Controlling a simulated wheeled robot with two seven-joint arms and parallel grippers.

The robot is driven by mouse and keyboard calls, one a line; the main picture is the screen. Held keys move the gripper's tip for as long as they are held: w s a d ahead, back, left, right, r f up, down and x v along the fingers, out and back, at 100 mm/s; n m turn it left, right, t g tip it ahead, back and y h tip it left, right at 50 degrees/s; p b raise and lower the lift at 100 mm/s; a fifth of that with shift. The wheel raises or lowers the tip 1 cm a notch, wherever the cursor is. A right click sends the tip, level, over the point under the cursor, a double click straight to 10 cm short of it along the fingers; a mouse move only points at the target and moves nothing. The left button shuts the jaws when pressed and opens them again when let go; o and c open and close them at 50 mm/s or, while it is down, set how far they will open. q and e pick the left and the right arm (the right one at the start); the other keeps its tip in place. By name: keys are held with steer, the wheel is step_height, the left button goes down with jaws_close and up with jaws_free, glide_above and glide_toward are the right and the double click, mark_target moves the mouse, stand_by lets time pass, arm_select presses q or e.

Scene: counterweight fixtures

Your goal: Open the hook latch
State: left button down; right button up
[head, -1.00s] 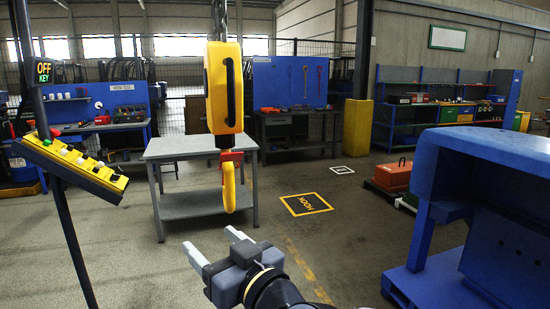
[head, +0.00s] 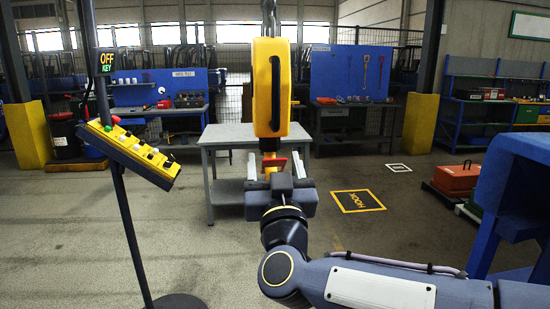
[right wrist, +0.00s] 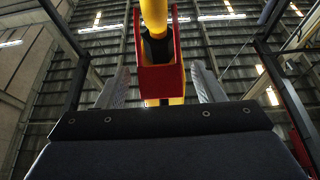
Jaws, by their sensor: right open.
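A yellow hoist block (head: 271,88) hangs on a chain in the middle of the head view. The red hook latch (head: 274,162) shows just below it, and my right gripper hides most of the yellow hook. My right gripper (head: 275,166) is open, with one finger on each side of the latch in the picture. In the right wrist view the red latch (right wrist: 160,80) lies between the two spread fingers, with yellow hook metal (right wrist: 154,14) above it. Gaps show on both sides, so the fingers look clear of it. My left gripper is out of view.
A grey table (head: 232,134) stands behind the hoist. A yellow button panel (head: 130,154) on a dark post is at the left. A blue structure (head: 515,185) stands at the right.

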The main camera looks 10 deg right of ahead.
mark_target(271, 144)
steer(key=shift+w+r, duration=0.1)
steer(key=shift+w, duration=0.15)
jaws_close()
steer(key=w+r+g+p, duration=0.1)
steer(key=p, duration=0.5)
steer(key=r+g+p, duration=0.1)
steer(key=g+p, duration=0.1)
steer(key=p, duration=0.4)
steer(key=shift+w+r+g, duration=0.25)
steer(key=shift+w+g, duration=0.05)
steer(key=shift+w, duration=0.05)
steer(key=shift+w+f+g+p, duration=0.1)
steer(key=shift+f+g+p, duration=0.2)
steer(key=shift+p, duration=0.45)
